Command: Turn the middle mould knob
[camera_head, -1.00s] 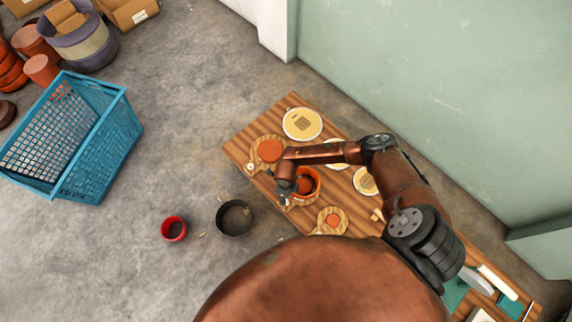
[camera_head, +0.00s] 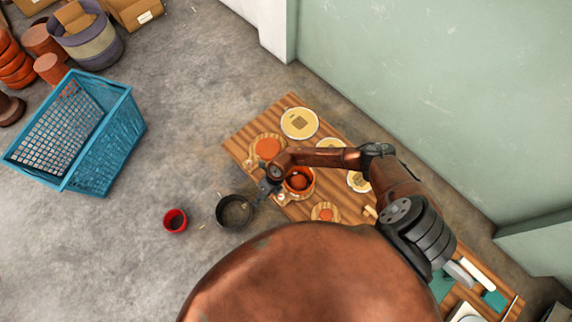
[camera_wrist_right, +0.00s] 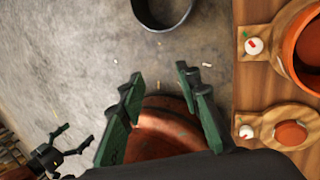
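The middle mould is a round wooden board with an orange bowl (camera_head: 299,181) on it, on the wooden table. Its white knob with a red mark (camera_wrist_right: 254,46) shows in the right wrist view, on the board's edge facing the floor. My right gripper (camera_head: 264,190) is beside this mould, at the table's left edge. In the right wrist view its green-padded fingers (camera_wrist_right: 160,80) are spread and empty, with the knob to their right, apart from them. My left gripper (camera_wrist_right: 75,133) shows small at the lower left of that view, fingers apart; it is not visible in the head view.
A smaller mould (camera_head: 325,212) with its own knob (camera_wrist_right: 246,132) lies nearer me; another mould (camera_head: 267,148) lies at the far end. Pale discs (camera_head: 299,123) lie along the wall side. A black pot (camera_head: 235,212), red pot (camera_head: 175,220) and blue basket (camera_head: 108,140) stand on the floor.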

